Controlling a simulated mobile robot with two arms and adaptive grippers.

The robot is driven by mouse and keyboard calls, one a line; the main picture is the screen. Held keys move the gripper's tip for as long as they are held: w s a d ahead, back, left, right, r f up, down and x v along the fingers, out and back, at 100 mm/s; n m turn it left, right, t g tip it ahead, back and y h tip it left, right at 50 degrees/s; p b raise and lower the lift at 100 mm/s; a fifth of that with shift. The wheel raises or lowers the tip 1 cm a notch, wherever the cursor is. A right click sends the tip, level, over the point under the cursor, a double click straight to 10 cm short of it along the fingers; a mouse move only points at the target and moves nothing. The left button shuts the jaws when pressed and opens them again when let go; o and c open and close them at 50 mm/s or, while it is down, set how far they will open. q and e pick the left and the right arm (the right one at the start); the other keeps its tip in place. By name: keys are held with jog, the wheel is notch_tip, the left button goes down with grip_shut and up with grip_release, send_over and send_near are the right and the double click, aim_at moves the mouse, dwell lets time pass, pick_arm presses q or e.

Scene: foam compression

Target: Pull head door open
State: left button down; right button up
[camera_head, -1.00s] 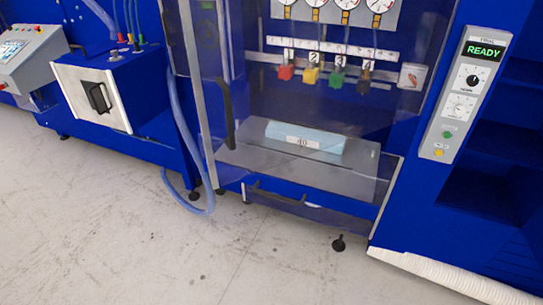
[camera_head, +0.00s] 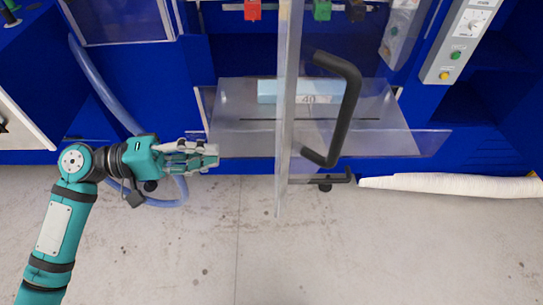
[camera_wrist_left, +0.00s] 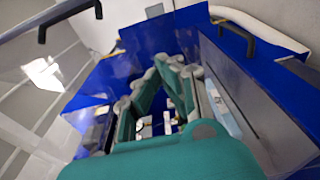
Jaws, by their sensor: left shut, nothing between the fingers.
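The head door is a clear panel with a pale upright edge (camera_head: 288,105) and a black bar handle (camera_head: 347,105). In the head view it stands out from the blue machine, partly open, its lower edge over the floor. My left gripper (camera_head: 214,155) is shut and empty. It is left of the door's edge, near the front of the grey platform, apart from the handle. In the left wrist view the gripper's fingers (camera_wrist_left: 168,62) come together with nothing between them, and a black handle (camera_wrist_left: 70,17) shows at upper left. My right gripper is not in view.
A blue foam block (camera_head: 310,91) labelled 40 lies on the grey platform (camera_head: 235,110). A lower black handle (camera_head: 322,180) sticks out below it. A blue hose (camera_head: 100,85) hangs at left. A white ribbed tube (camera_head: 450,184) lies at right. The floor in front is clear.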

pick_arm(q)
jog(key=s+d+p, duration=0.2)
jog(key=d+p, duration=0.4)
jog(key=d, duration=0.7)
jog(key=shift+s+d+r, duration=0.2)
jog(key=shift+d+r, duration=0.05)
jog(key=shift+r, duration=0.15)
jog(key=shift+s+d, duration=0.1)
